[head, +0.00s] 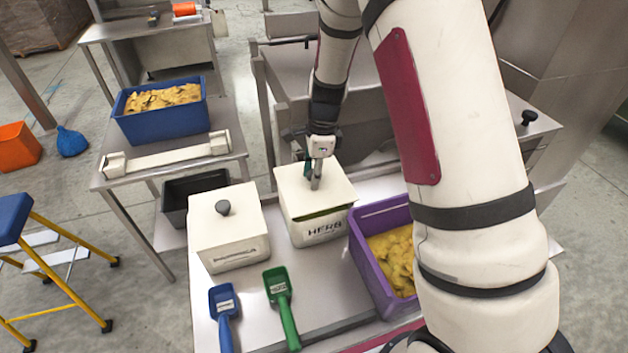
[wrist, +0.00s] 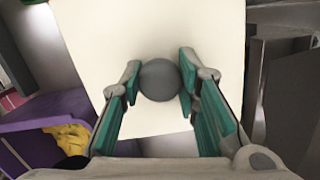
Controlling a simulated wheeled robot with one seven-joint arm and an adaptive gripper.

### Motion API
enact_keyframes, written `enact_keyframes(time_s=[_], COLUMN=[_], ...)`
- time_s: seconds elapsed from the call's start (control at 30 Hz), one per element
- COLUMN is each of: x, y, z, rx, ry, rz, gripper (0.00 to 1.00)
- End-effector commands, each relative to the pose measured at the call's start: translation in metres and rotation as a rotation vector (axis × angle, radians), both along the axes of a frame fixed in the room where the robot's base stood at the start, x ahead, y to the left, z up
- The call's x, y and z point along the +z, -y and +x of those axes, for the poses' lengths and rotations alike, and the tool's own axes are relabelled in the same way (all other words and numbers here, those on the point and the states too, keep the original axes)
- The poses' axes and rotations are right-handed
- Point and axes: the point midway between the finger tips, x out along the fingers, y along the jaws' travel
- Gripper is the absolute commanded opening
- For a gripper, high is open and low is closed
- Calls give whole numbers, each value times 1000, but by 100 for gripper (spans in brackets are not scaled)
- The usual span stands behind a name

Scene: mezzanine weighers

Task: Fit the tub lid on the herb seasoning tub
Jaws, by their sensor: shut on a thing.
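The herb seasoning tub (head: 322,230) is a cream box marked HERB on the steel table, right of a similar lidded tub. The cream tub lid (head: 338,187) is over its top, slightly tilted, with a dark gap showing along the front edge. My gripper (head: 316,184) is above the lid, shut on its knob. In the wrist view the round grey knob (wrist: 160,80) sits between the teal finger pads, with the flat lid (wrist: 190,30) filling the middle below. The knob is hidden by my gripper in the head view. The lid's back edge contact cannot be seen clearly.
A cream tub with a knobbed lid (head: 228,222) stands left. A purple crate (head: 368,262) of yellow food stands close on the right. A blue scoop (head: 224,308) and a green scoop (head: 283,312) lie in front. A blue crate (head: 163,124) is on the left table.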

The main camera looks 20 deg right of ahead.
Motion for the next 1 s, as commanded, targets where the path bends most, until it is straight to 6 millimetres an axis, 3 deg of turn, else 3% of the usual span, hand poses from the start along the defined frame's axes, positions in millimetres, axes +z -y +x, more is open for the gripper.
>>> enact_keyframes(time_s=[0.17, 0.53, 0.57, 0.63, 1.0], x=[-23, -27, -27, -27, -23], y=[0, 0, 0, 0, 0], z=[-1, 0, 0, 0, 0], rx=[-1, 0, 0, 0, 0], ry=[-2, -1, -1, -1, 0], rz=[0, 0, 0, 0, 0], gripper=[0, 0, 34, 49, 49])
